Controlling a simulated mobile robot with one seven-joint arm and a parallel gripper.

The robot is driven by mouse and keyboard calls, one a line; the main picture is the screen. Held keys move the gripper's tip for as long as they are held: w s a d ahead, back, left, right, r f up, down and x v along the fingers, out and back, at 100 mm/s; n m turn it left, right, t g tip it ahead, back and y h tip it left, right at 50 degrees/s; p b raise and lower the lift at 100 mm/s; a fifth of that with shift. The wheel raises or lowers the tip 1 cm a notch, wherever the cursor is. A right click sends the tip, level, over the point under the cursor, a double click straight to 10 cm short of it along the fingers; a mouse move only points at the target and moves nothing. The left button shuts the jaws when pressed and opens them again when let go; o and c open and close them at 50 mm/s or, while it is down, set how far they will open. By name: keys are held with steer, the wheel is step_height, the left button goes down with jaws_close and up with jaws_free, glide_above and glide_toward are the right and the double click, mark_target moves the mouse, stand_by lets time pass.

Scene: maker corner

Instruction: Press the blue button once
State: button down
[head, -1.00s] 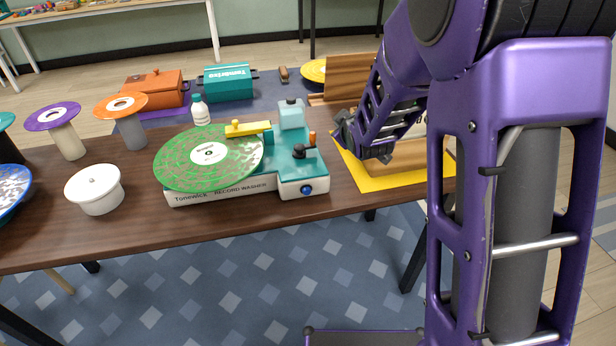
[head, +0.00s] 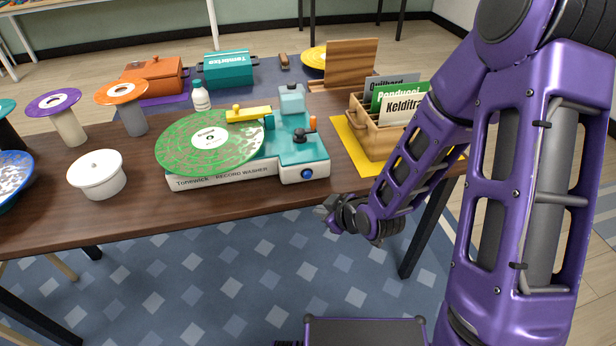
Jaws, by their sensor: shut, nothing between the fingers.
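The blue button (head: 307,173) is a small round knob on the front face of the white and teal record washer (head: 222,180). The washer stands at the table's front edge with a green speckled record (head: 208,142) lying on it. My gripper (head: 322,210) is shut and empty, in front of the table edge. In the picture it is below and a little right of the blue button, apart from it. The fingertips are small and dark, pointing left. Nothing hides the button.
A wooden crate (head: 361,133) of records stands on a yellow mat (head: 346,138) right of the washer. A white bottle (head: 200,97) stands behind the washer. Space in front of the table (head: 140,228) is clear.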

mark_target(307, 175)
steer(key=shift+w+a, duration=0.4)
steer(key=shift+w, duration=1)
steer(key=shift+w+a, duration=0.4)
steer(key=shift+w, duration=1.05)
steer(key=shift+w+a, duration=0.4)
steer(key=shift+w, duration=1)
steer(key=shift+w, duration=0.15)
steer(key=shift+w+a, duration=0.1)
steer(key=shift+w, duration=0.2)
steer(key=shift+w+a, duration=0.2)
steer(key=shift+w, duration=0.3)
steer(key=shift+s+d, duration=0.1)
steer(key=shift+s, duration=0.05)
steer(key=shift+s+d, duration=0.2)
steer(key=shift+s, duration=0.55)
steer(key=shift+s, duration=0.1)
